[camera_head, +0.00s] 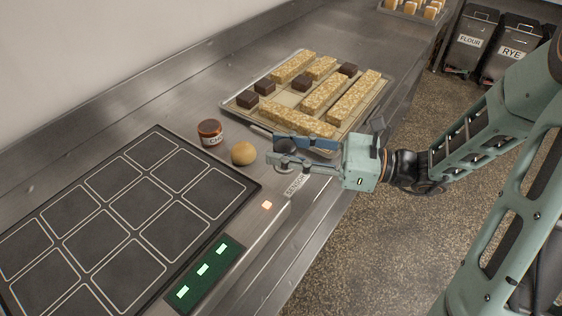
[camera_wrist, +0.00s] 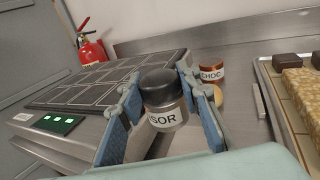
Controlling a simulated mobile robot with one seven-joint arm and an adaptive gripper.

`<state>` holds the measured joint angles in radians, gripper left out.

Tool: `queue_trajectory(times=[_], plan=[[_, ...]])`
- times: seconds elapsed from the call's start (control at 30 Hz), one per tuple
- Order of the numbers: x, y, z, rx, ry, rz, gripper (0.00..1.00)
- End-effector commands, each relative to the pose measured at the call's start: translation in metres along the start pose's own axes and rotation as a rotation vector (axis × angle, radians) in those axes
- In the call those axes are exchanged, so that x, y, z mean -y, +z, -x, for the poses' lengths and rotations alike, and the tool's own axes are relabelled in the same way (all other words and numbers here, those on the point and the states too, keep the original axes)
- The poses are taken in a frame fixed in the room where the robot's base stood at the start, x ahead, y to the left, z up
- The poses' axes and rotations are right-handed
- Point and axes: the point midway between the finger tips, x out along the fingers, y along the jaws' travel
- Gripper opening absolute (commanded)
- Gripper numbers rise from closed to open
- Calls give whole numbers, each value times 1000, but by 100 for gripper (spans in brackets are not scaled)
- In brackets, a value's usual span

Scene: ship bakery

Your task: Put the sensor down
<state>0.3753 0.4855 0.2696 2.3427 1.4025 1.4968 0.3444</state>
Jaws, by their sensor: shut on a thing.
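The sensor (camera_wrist: 159,88) is a small upright jar with a black rounded top and a clear lower body. My gripper (camera_wrist: 155,82) is shut on it, with one blue-padded finger on each side. In the head view the fingers of my gripper (camera_head: 273,149) partly hide the sensor (camera_head: 285,146) near the counter's front edge. I cannot tell whether the jar's base touches the counter (camera_head: 318,186).
A CHOC jar (camera_head: 210,133) and a round tan ball (camera_head: 243,153) stand just left of the gripper. A tray (camera_head: 375,102) of bars and dark squares lies behind it. A black gridded panel (camera_head: 120,215) and green-lit display (camera_head: 204,270) fill the near left. A fire extinguisher (camera_wrist: 92,50) stands beyond.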

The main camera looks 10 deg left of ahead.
Motion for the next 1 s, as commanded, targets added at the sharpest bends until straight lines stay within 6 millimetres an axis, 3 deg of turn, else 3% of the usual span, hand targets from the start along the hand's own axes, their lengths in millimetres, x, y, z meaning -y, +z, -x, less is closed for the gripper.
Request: queue_trajectory(times=[0.03, 0.2, 0.43, 0.63, 1.0], plan=[[6, -10, -4, 4, 4, -1, 0], [19, -26, -10, 2, 2, 0, 0], [28, -38, -14, 3, 2, 0, 0], [30, -68, -15, 2, 1, -1, 0], [29, -72, -15, 1, 1, 2, 0]])
